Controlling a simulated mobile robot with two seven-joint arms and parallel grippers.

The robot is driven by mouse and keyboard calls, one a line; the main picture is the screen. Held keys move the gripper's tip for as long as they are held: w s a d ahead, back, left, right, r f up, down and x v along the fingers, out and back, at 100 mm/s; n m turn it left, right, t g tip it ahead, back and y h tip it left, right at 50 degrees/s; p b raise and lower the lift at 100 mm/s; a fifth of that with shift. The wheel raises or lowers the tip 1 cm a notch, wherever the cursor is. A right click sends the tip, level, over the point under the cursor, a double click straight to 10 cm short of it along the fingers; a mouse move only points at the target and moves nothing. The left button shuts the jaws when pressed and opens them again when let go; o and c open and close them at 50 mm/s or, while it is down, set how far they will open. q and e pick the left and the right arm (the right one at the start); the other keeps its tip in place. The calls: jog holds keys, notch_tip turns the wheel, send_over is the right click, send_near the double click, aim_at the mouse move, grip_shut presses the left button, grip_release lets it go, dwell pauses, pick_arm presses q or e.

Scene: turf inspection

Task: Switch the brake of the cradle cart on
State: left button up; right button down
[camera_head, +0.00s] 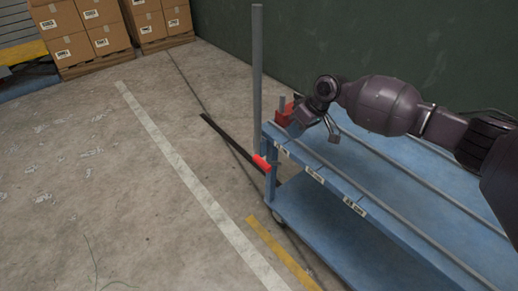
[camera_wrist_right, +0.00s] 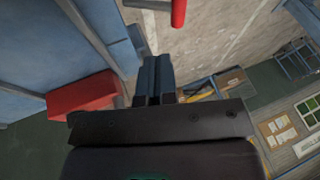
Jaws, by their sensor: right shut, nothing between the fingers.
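The blue cradle cart (camera_head: 375,209) stands at the right of the head view, with an upper and a lower deck. A red handle (camera_head: 262,162), which looks like the brake lever, sits at its near left corner, and a red bar shows at the top of the right wrist view (camera_wrist_right: 179,12). My right gripper (camera_head: 297,128) is above that end of the cart, behind the handle. Its fingers (camera_wrist_right: 153,75) are shut and empty, apart from the red bar. A red block (camera_head: 285,115) is beside the gripper and also shows in the wrist view (camera_wrist_right: 85,95). My left gripper is out of view.
A grey upright post (camera_head: 257,75) rises at the cart's left end. A dark bar (camera_head: 230,138) slants out from that end. Cardboard boxes (camera_head: 87,35) stand on pallets at the back left, and a dark green wall (camera_head: 400,40) is behind the cart. The floor at left is clear.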

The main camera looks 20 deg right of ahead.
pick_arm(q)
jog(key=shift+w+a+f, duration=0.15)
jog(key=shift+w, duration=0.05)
pick_arm(e)
jog(key=shift+w+d+r, duration=0.15)
jog(key=shift+w+r, duration=0.55)
jog(key=shift+w, duration=0.35)
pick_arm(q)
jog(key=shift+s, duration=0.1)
pick_arm(e)
jog(key=b, duration=0.3)
send_near(269, 163)
jog(key=w+f, duration=0.2)
jog(key=w, duration=0.1)
jog(key=shift+a+f, duration=0.2)
jog(key=shift+a, duration=0.2)
jog(key=shift+s+a+f+b, duration=0.15)
jog(key=shift+a+f+b, duration=0.15)
jog(key=shift+a, duration=0.3)
jog(key=shift+s+a+f+b, duration=0.15)
jog(key=shift+a+f, duration=0.3)
jog(key=shift+a, duration=0.15)
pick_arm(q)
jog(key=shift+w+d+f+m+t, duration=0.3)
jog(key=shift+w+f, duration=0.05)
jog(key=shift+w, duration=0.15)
pick_arm(e)
jog(key=shift+s+a+f, duration=0.2)
jog(key=shift+a+f, duration=0.05)
jog(key=shift+a, duration=0.2)
